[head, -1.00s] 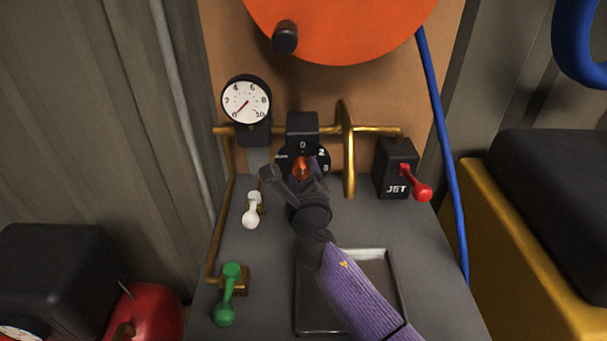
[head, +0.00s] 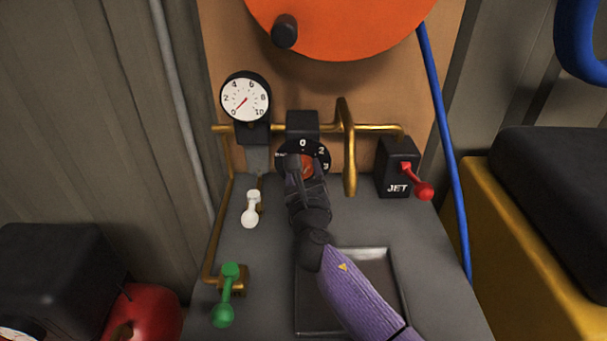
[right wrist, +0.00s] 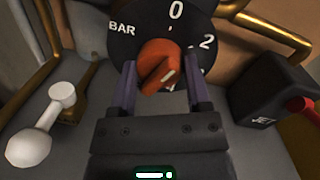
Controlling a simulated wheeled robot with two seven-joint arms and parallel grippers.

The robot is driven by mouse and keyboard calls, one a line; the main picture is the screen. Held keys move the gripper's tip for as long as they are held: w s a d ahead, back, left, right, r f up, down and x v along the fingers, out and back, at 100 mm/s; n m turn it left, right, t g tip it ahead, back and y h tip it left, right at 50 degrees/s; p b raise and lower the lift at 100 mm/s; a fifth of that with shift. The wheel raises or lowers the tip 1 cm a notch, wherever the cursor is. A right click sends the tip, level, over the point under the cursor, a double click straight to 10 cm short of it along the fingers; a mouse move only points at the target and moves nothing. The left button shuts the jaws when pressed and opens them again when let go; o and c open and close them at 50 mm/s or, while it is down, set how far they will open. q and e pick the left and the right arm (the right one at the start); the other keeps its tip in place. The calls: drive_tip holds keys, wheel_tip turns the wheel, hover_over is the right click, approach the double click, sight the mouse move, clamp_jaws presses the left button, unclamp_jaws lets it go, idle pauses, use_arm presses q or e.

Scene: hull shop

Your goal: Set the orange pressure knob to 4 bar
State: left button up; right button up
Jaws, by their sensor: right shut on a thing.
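The orange knob (head: 306,161) sits on a black dial (head: 289,152) on the panel. In the right wrist view the knob (right wrist: 157,58) has a ridged grip with a short white mark. The dial (right wrist: 113,48) reads BAR at left, 0 at top and 2 at right; its lower part is hidden. My right gripper (head: 306,174) is shut on the knob, one finger on each side, as the right wrist view also shows (right wrist: 162,82). The round gauge (head: 245,97) has its red needle pointing lower left, near 0. My left gripper is not in view.
A white lever (head: 251,210) and a green lever (head: 229,290) stand left of the knob. A red-handled JET switch (head: 397,168) and a brass pipe (head: 348,150) are to its right. A tray (head: 390,265) lies below; an orange wheel (head: 340,25) hangs above.

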drive_tip(key=shift+f+m, duration=0.15)
drive_tip(key=shift+m, duration=0.85)
use_arm(q)
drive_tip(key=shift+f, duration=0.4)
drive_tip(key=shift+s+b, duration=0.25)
drive_tip(key=shift+b, duration=0.05)
use_arm(e)
drive_tip(key=shift+m, duration=0.3)
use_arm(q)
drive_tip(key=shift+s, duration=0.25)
